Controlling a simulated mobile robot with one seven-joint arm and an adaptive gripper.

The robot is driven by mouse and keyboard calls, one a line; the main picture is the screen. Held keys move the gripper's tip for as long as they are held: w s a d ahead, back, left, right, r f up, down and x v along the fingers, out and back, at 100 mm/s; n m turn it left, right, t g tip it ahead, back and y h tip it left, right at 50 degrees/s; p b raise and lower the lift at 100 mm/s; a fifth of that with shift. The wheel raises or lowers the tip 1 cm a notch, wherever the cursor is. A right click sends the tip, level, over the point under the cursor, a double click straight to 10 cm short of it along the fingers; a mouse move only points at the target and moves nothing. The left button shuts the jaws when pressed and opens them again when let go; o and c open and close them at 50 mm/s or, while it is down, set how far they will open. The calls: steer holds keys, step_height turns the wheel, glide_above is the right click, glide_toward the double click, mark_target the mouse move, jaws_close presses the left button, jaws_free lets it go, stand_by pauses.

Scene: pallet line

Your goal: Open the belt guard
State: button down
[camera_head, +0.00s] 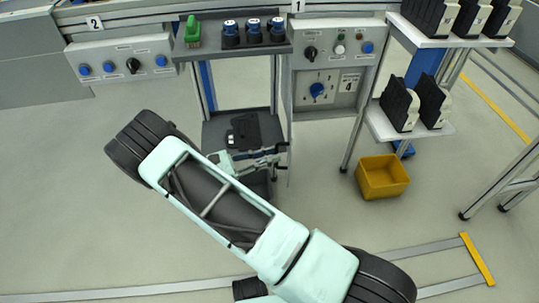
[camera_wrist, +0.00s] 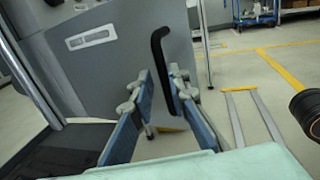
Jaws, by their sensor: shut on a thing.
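The belt guard (camera_wrist: 105,80) is a large grey panel with a pale slotted plate, filling the left and middle of the wrist view. In the head view a thin grey panel edge (camera_head: 290,165) stands upright beside my gripper, seen nearly edge-on. A black bent handle (camera_wrist: 158,45) stands out near the panel's right side in the wrist view. My gripper (camera_wrist: 165,88) has its two blue-grey fingers around the handle and is shut on it. In the head view my gripper (camera_head: 272,160) is at the panel edge, and the handle is too small to make out.
A control panel (camera_head: 333,45) with knobs is above right. A shelf (camera_head: 235,45) holds a green brush and blue-topped black parts. A yellow bin (camera_head: 382,177) stands on the floor to the right, below racks (camera_head: 410,125) of black and cream parts. Floor is clear at lower left.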

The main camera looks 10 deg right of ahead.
steer(key=shift+w+a+r+t, duration=0.1)
steer(key=shift+w+a+t, duration=0.5)
steer(key=shift+w+a, duration=0.3)
steer(key=c, duration=2.3)
jaws_free()
steer(key=shift+c, duration=0.2)
steer(key=shift+a+n, duration=0.1)
steer(key=shift+n, duration=0.2)
steer(key=shift+d, duration=0.25)
steer(key=shift+s, duration=0.1)
steer(key=v, duration=1.2)
steer(key=shift+r, duration=0.1)
